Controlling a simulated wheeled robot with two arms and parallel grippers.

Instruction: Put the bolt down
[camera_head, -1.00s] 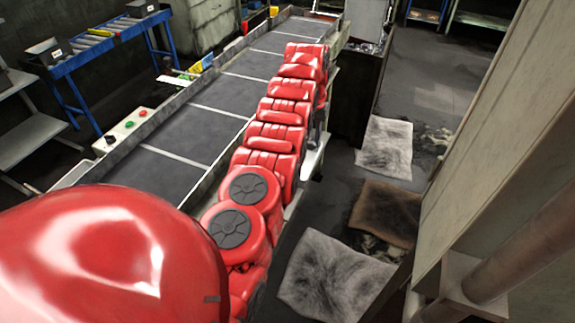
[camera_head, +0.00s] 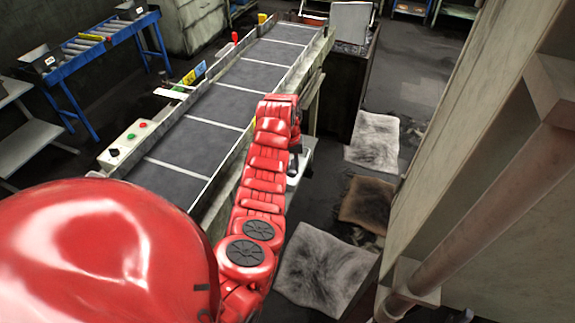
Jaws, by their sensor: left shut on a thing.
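My left arm reaches forward from the bottom of the head view, along the right side of the conveyor. My left gripper (camera_head: 295,160) is small and dark below the wrist, partly hidden by the red arm. It hangs over a pale ledge (camera_head: 304,158) beside the conveyor. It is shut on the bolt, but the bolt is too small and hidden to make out. I cannot tell whether the bolt touches the ledge. My right gripper is not in view.
The dark conveyor belt (camera_head: 188,145) with pale cross lines runs away to the left of my arm. A control box (camera_head: 131,143) with buttons sits on its left side. A pale panel with pipes (camera_head: 470,200) stands close on the right. Mats (camera_head: 322,268) lie on the floor.

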